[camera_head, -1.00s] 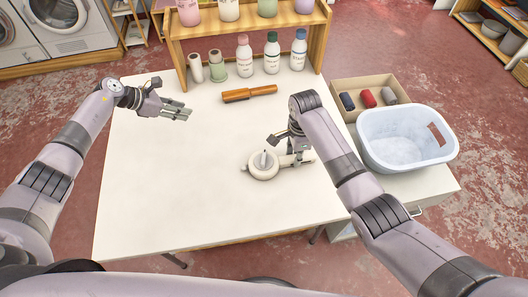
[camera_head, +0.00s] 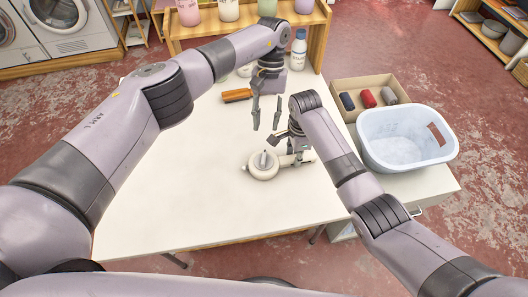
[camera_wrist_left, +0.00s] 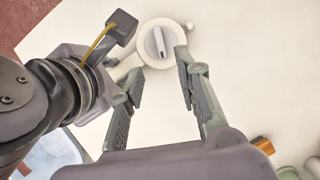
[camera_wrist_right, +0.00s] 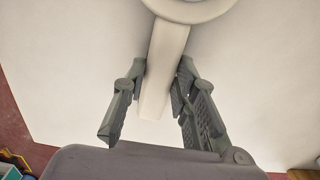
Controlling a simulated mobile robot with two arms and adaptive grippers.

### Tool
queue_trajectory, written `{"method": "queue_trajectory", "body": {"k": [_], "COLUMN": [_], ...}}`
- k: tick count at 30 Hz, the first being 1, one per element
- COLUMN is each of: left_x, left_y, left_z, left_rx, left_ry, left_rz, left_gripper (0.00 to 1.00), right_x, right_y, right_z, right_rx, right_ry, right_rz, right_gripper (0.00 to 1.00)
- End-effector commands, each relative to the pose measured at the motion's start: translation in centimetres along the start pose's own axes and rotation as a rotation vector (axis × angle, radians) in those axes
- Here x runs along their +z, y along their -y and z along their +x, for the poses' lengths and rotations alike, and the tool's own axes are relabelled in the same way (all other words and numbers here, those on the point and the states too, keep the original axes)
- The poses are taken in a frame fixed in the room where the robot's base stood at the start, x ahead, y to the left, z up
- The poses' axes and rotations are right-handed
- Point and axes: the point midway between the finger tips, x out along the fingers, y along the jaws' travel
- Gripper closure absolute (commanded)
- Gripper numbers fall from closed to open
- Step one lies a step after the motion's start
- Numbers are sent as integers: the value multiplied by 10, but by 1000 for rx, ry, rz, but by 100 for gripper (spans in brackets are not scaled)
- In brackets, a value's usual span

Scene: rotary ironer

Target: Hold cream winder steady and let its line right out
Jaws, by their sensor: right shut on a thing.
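The cream winder (camera_head: 263,166) lies on the white table. It is a round cream body with a grey piece at its centre, a small knob at its left side and a handle at its right. My right gripper (camera_head: 296,160) is shut on the winder's handle (camera_wrist_right: 163,70), one finger on each side of it in the right wrist view. My left gripper (camera_head: 266,127) is open and empty above the table, just beyond the winder, fingers pointing down. In the left wrist view the winder (camera_wrist_left: 158,44) and its knob (camera_wrist_left: 198,41) show beyond the open fingers (camera_wrist_left: 158,95). No drawn-out line is visible.
An orange-brown wooden tool (camera_head: 237,95) lies behind my left gripper. A wooden shelf (camera_head: 318,45) with bottles stands at the back. A box with rolls (camera_head: 347,85) and a pale blue basket (camera_head: 375,160) stand at the right. The table's left and front are clear.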

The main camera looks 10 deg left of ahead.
Motion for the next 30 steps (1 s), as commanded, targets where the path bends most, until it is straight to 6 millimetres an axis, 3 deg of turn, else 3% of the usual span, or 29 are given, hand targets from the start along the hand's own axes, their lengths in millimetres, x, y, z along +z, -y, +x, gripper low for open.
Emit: {"method": "queue_trajectory", "body": {"k": [15,21,30], "left_x": [1,0,0], "left_y": [0,0,0], "left_z": [96,111,113], "left_rx": [4,4,4], "left_ry": [3,0,0], "left_rz": [-4,-4,-4], "left_gripper": [69,69,69], "right_x": [0,0,0], "right_y": [0,0,0], "right_z": [0,0,0], "right_rx": [0,0,0], "right_ry": [0,0,0], "right_rz": [0,0,0], "right_gripper": [100,100,100]}}
